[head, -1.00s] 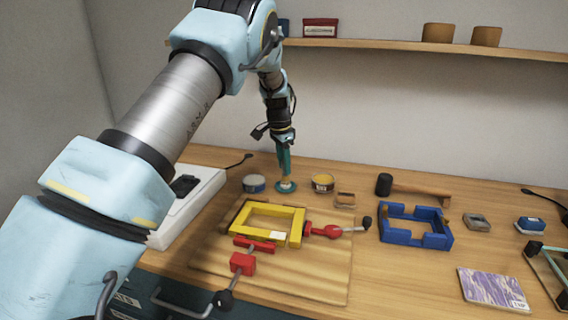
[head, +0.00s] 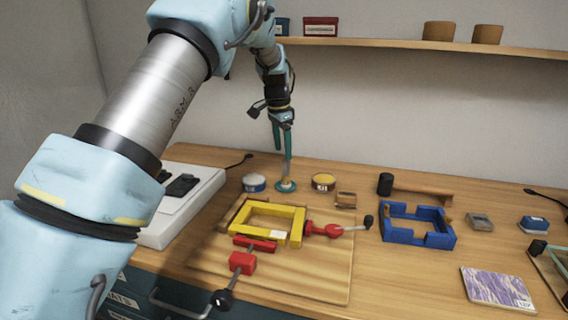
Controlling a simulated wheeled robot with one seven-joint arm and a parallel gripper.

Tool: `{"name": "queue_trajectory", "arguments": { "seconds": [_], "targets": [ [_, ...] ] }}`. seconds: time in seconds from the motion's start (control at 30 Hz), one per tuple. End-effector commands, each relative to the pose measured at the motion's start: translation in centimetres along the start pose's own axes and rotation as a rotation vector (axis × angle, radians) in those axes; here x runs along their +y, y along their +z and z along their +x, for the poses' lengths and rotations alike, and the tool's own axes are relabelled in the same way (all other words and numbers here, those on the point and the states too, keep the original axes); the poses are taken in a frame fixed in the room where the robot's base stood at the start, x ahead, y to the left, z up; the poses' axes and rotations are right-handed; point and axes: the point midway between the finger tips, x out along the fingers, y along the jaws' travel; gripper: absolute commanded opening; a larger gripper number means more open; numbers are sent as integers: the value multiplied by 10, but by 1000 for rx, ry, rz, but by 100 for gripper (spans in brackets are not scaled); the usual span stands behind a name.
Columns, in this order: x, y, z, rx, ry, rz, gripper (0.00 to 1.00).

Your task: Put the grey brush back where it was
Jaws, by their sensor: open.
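My gripper (head: 283,150), with teal fingers, is open at the back of the bench. The fingers are spread, and their tips are above a round blue-teal base (head: 286,187). A slim, pale grey upright piece (head: 287,174) stands on that base. It looks like the grey brush in its stand, but it is too small to be sure. The right finger comes down close to its top, and I cannot tell whether they touch. Nothing shows held between the fingers.
Blue-banded (head: 254,183) and yellow (head: 323,182) tins flank the base. In front are a yellow frame (head: 262,208) with red clamps on a board, and a blue frame (head: 417,226). A mallet (head: 412,186) lies right. A shelf (head: 400,44) runs above. A grey block (head: 480,222) lies right.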

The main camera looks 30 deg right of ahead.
Motion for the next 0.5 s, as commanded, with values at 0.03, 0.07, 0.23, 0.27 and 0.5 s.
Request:
{"name": "queue_trajectory", "arguments": {
  "seconds": [0.03,0.07,0.23,0.27,0.5],
  "targets": [
    [-1,0,-9,4,-3,1,67],
    [-1,0,-16,3,-3,1,67],
    [-1,0,-44,2,-1,0,67],
    [-1,0,-47,1,-1,0,67],
    [0,0,-61,0,0,0,67]
  ]
}}
